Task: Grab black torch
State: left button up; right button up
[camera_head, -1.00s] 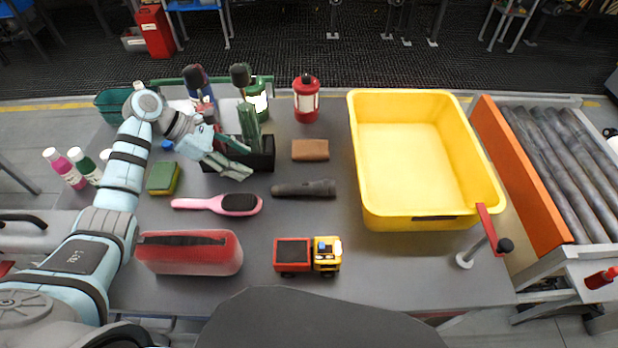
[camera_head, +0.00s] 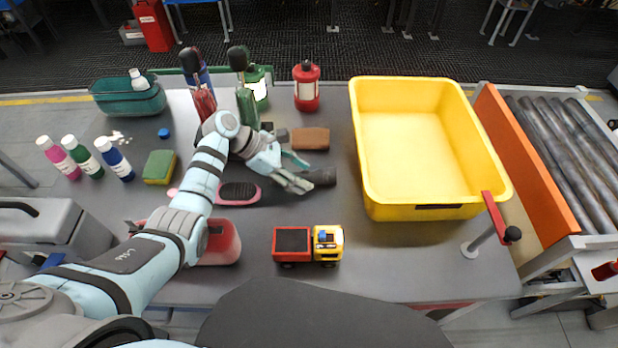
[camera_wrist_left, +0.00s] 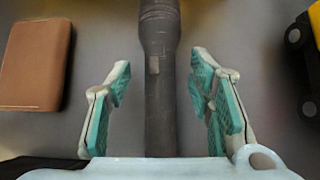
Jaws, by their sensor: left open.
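The black torch (camera_head: 321,176) lies on the grey table, left of the yellow tray. In the head view my left gripper (camera_head: 303,173) is over its left part and hides much of it. In the left wrist view the dark torch (camera_wrist_left: 160,70) runs lengthwise between the two teal-padded fingers of my left gripper (camera_wrist_left: 161,95). The fingers are open, with a gap to the torch on each side. The right gripper is not in view.
A brown wallet-like block (camera_head: 310,138) lies just behind the torch. A toy truck (camera_head: 308,245) stands in front. The yellow tray (camera_head: 372,190) is to the right. A pink brush (camera_head: 240,192) and red case (camera_head: 222,245) lie left, partly behind my arm.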

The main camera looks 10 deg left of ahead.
pick_arm(q)
grip_shut()
